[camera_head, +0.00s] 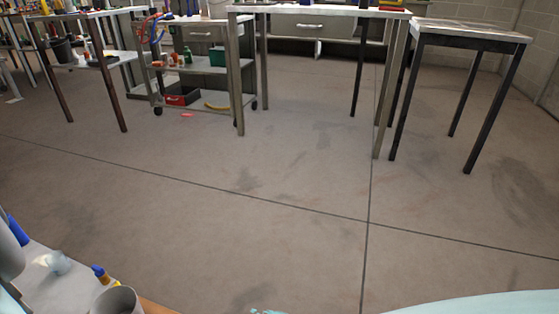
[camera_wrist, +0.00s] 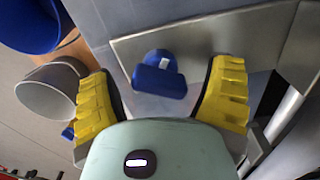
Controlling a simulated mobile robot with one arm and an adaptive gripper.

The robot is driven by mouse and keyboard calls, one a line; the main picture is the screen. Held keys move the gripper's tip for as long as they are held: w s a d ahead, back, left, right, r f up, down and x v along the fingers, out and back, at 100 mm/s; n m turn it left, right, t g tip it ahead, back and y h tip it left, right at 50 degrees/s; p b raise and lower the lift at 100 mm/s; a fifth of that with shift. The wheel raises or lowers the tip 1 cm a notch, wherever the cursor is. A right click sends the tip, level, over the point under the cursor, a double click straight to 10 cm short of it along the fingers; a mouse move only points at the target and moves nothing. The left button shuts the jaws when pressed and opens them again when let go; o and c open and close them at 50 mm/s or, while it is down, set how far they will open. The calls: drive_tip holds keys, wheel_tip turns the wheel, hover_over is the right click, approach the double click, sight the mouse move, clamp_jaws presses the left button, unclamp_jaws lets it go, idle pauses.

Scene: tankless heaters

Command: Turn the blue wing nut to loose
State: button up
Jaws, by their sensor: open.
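The blue wing nut (camera_wrist: 163,77) shows in the wrist view, in front of a grey metal panel, with a small pale mark on it. My gripper (camera_wrist: 164,92) is open, its two yellow ridged fingers standing left and right of the wing nut with gaps on both sides. Neither finger appears to touch it. How far the fingertips are from it in depth is hard to tell. I cannot make out the wing nut for certain in the head view.
A grey cylindrical cup (camera_wrist: 52,91) and a larger blue round object (camera_wrist: 28,25) are close to the left finger. In the head view, a workbench (camera_head: 318,10), a black-legged table (camera_head: 470,32) and a cart (camera_head: 205,105) stand at the back.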

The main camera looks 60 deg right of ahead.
drive_tip(key=m, duration=0.9)
drive_tip(key=shift+d, duration=0.1)
drive_tip(key=m, duration=0.3)
drive_tip(key=shift+d, duration=0.1)
drive_tip(key=m, duration=0.4)
drive_tip(key=shift+s+d+m, duration=0.1)
drive_tip(key=shift+m, duration=0.2)
drive_tip(key=shift+r+m+p, duration=0.25)
drive_tip(key=shift+m+p, duration=0.15)
drive_tip(key=shift+p, duration=0.05)
wheel_tip(320, 180, up, 16)
drive_tip(key=p, duration=0.9)
drive_tip(key=w+r+n+t+y+p, duration=0.1)
drive_tip(key=w+r+t+p, duration=0.4)
drive_tip(key=r+p, duration=0.6)
drive_tip(key=shift+w+r+n+y, duration=0.3)
drive_tip(key=shift+w+r+n, duration=0.4)
drive_tip(key=shift+w, duration=0.5)
